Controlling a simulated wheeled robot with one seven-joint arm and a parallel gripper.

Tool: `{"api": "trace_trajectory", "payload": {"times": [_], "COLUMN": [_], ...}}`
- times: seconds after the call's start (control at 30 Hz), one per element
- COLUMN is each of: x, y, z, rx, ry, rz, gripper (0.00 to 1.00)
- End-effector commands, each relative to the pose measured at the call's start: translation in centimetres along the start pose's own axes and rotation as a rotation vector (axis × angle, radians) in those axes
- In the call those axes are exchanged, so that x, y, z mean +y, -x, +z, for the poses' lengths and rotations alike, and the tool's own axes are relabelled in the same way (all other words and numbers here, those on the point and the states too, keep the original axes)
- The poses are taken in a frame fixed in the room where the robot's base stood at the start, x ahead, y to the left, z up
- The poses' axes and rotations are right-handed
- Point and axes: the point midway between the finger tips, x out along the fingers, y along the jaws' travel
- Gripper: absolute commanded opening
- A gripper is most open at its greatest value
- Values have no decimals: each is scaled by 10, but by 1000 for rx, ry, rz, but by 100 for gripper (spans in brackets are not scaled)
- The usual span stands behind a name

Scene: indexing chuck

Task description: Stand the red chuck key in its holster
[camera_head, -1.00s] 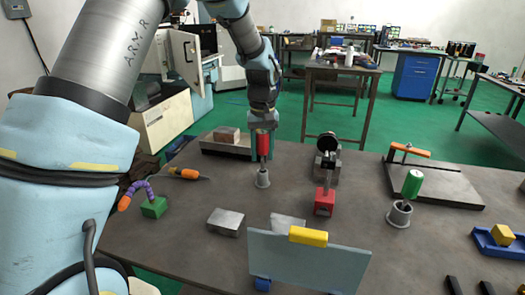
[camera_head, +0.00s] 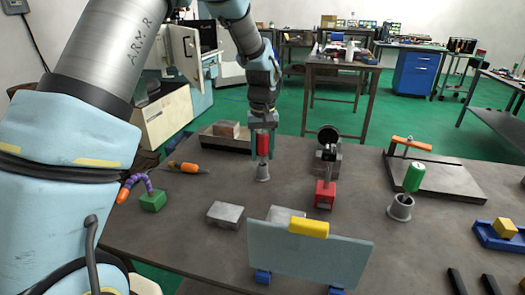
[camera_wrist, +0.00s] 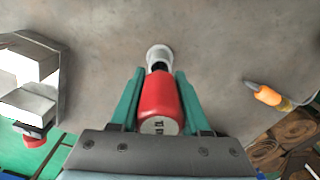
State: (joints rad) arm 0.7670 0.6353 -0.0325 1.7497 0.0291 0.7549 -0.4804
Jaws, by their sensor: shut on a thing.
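The red chuck key (camera_head: 263,146) is held upright by its red handle in my gripper (camera_head: 263,150). In the wrist view the red handle (camera_wrist: 160,103) lies between the two green fingers of my gripper (camera_wrist: 158,95), which are shut on it. Directly below is a grey metal holster (camera_head: 262,172) on the table, also seen in the wrist view (camera_wrist: 159,54). The key's lower end meets the holster mouth and appears to be inside it; how deep I cannot tell. The key's shank is mostly hidden.
A second grey holster (camera_head: 401,207) at the right holds a green-handled key (camera_head: 413,177). The table is bare around the near holster.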

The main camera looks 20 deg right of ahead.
Motion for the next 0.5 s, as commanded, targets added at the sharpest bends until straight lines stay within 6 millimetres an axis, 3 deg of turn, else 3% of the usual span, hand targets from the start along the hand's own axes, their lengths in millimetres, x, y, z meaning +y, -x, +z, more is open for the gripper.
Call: {"api": "trace_trajectory", "payload": {"times": [0.07, 0.1, 0.4, 0.5], "x": [0, 0, 0, 0], "y": [-2, -2, -2, -2], "z": [0, 0, 0, 0], "rx": [0, 0, 0, 0], "ry": [0, 0, 0, 0], "rz": [0, 0, 0, 0], "gripper": [0, 49, 81, 81]}}
